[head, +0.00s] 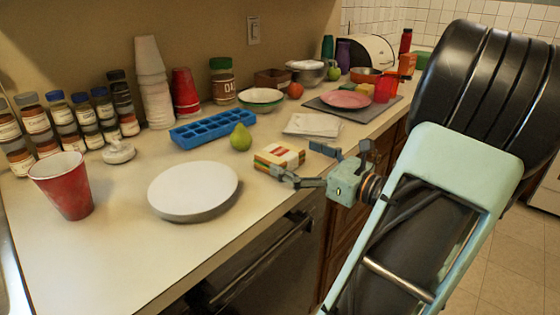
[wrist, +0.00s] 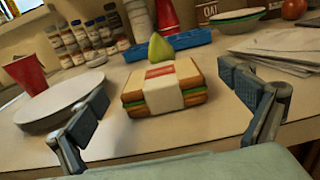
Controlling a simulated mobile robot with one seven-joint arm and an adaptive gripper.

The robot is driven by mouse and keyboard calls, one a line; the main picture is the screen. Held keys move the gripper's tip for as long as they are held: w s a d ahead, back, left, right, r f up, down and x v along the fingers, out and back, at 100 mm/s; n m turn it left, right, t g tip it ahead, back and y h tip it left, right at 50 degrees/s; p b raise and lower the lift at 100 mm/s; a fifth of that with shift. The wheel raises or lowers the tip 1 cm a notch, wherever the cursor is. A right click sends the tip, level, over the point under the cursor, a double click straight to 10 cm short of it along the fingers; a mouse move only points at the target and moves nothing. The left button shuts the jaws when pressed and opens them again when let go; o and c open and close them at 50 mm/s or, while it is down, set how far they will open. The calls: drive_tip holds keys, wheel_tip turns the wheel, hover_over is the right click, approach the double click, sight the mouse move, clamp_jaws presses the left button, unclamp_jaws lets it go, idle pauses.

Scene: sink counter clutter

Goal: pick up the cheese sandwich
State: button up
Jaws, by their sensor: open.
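The cheese sandwich (head: 279,157) lies flat near the front edge of the counter, with brown bread, a green filling and a pale paper band with a red label. In the wrist view the sandwich (wrist: 164,88) sits between and beyond my two fingers. My gripper (head: 304,163) is open and empty, at the counter's front edge just to the right of the sandwich. In the wrist view its fingers (wrist: 166,112) are spread wide to either side and appear not to touch the sandwich.
A white plate (head: 194,190) lies left of the sandwich. A green pear (head: 241,137) and a blue ice tray (head: 214,128) are behind it. White napkins (head: 313,124) lie behind to the right. A red cup (head: 63,186) stands far left. Bare counter lies around the sandwich's front.

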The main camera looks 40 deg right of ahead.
sight(280, 151)
drive_tip(key=w, duration=0.1)
drive_tip(key=w+b, duration=0.1)
drive_tip(key=w, duration=0.1)
drive_tip(key=shift+w+a+f, duration=0.25)
drive_tip(key=shift+w, duration=0.1)
drive_tip(key=shift+w+r, duration=0.1)
drive_tip(key=shift+w, duration=0.4)
drive_tip(key=c, duration=1.3)
drive_tip(key=shift+r, duration=0.2)
